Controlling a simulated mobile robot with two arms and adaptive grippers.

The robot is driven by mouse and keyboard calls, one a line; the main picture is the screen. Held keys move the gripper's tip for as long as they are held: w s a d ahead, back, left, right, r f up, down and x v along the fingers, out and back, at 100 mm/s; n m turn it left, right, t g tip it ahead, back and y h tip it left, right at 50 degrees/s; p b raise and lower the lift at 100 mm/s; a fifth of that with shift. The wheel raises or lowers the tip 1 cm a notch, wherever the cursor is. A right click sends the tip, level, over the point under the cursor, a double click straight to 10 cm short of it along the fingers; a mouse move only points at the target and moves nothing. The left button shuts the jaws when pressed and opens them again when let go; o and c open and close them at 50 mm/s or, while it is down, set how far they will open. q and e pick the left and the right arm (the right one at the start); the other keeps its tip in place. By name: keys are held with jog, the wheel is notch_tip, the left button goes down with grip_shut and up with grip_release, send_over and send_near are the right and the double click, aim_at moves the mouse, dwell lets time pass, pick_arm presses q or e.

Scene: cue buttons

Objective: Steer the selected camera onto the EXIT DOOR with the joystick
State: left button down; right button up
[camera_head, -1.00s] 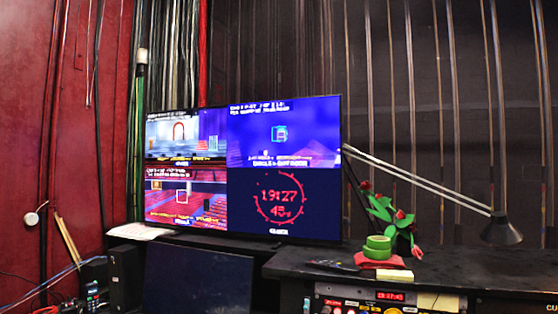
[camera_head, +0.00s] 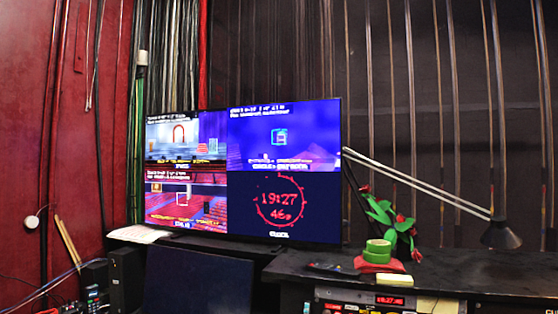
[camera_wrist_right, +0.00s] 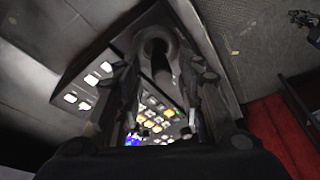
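The monitor (camera_head: 337,215) in the head view shows four panes. The upper right pane (camera_head: 310,125) is a blue-purple picture with a cyan frame marker around a small pale shape near its middle. The lower left pane (camera_head: 160,215) shows red rows and a white square marker. The captions are too blurred to read. In the right wrist view, the dark joystick (camera_wrist_right: 161,66) stands in a round boot. My right gripper (camera_wrist_right: 160,95) has a finger on each side of it, with gaps visible. My left gripper is not in view.
The lower right pane holds a red clock (camera_head: 279,201). On the dark desk are green tape rolls (camera_head: 378,247), red flowers and a remote (camera_head: 327,267). A lamp (camera_head: 500,236) hangs at the right.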

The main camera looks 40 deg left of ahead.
jog(key=shift+r+p, duration=2.55)
jog(key=shift+r, duration=0.45)
jog(key=shift+f, duration=0.1)
